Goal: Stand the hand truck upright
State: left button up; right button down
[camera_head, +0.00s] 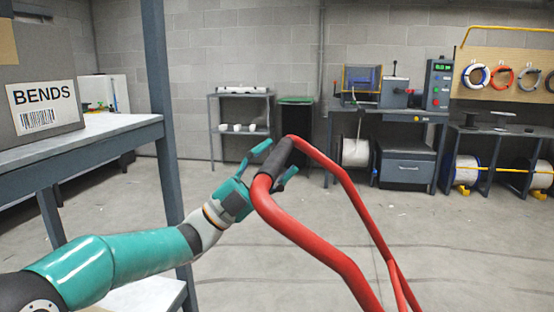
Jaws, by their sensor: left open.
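The hand truck (308,238) shows as a red tubular frame that rises from the bottom edge of the view to a bent top. A black grip (276,158) sleeves its top bar. The frame looks tilted, and its lower part is out of view. My left gripper (273,163) is at the top bar, with its green fingers open and spread on either side of the black grip. I cannot tell whether the fingers touch it. My right gripper is not in view.
A grey shelf rack (120,130) with a box marked BENDS (38,75) stands close on the left. A workbench (388,115) with machines is against the back wall. A dark bin (296,130) stands beside it. The concrete floor (470,240) on the right is clear.

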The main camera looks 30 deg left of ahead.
pick_arm(q)
jog(key=shift+w+d+r, duration=0.2)
grip_shut()
dwell(0.3)
